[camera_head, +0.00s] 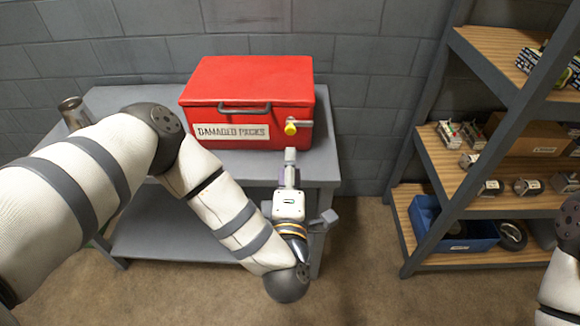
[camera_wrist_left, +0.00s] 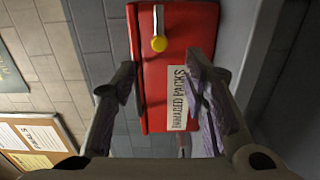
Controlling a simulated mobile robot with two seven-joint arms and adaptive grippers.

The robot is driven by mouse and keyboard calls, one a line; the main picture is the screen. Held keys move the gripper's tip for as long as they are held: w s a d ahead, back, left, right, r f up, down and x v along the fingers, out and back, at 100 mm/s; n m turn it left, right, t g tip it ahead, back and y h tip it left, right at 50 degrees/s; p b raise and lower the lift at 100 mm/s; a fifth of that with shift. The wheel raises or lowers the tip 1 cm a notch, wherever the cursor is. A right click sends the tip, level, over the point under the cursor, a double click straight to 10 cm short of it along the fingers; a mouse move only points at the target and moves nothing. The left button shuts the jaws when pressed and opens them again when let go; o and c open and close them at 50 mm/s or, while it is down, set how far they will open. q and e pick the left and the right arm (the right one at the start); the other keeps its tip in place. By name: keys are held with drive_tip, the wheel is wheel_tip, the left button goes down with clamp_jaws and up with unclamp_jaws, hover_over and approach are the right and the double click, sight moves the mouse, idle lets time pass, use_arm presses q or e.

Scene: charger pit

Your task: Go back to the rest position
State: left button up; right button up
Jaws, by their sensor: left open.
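My left gripper (camera_head: 290,165) is over the right part of the grey table, just in front of the red box (camera_head: 247,85). In the left wrist view its two fingers (camera_wrist_left: 160,82) are spread wide, with nothing held between them. The red box is closed and carries a "DAMAGED PACKS" label, a dark handle and a yellow knob (camera_head: 291,128). The box also shows between and beyond the fingers in the left wrist view (camera_wrist_left: 155,98). Part of my right arm shows at the right edge of the head view; its gripper is out of view.
The grey table (camera_head: 325,165) stands against a block wall, with a metal cup (camera_head: 74,113) at its left. A shelf rack (camera_head: 455,180) at the right holds boxes, parts and a blue bin (camera_head: 455,229). Open floor lies between table and rack.

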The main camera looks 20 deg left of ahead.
use_arm(q)
drive_tip(key=s+d+f+m+g+h+p, duration=0.1)
drive_tip(key=s+f+m+g+h, duration=0.35)
drive_tip(key=s+f+m, duration=0.45)
drive_tip(key=s+d+f+m+g+h+p, duration=0.1)
drive_tip(key=s+d+f+m+g+h, duration=0.15)
drive_tip(key=s+f+m+g, duration=0.65)
drive_tip(key=s+a+r+m+g+y, duration=0.1)
drive_tip(key=s+a+g, duration=0.2)
drive_tip(key=s, duration=0.9)
drive_tip(key=s+a+r+m+g+y, duration=0.1)
drive_tip(key=s+a+r+g, duration=0.1)
drive_tip(key=s+a, duration=0.7)
drive_tip(key=s+g, duration=0.1)
drive_tip(key=s, duration=0.2)
drive_tip(key=shift+r+m, duration=0.2)
drive_tip(key=shift+m, duration=0.1)
use_arm(e)
drive_tip(key=shift+t, duration=0.6)
drive_tip(key=w+r, duration=0.2)
drive_tip(key=r, duration=0.1)
drive_tip(key=shift+w, duration=0.4)
use_arm(q)
drive_tip(key=shift+a, duration=0.1)
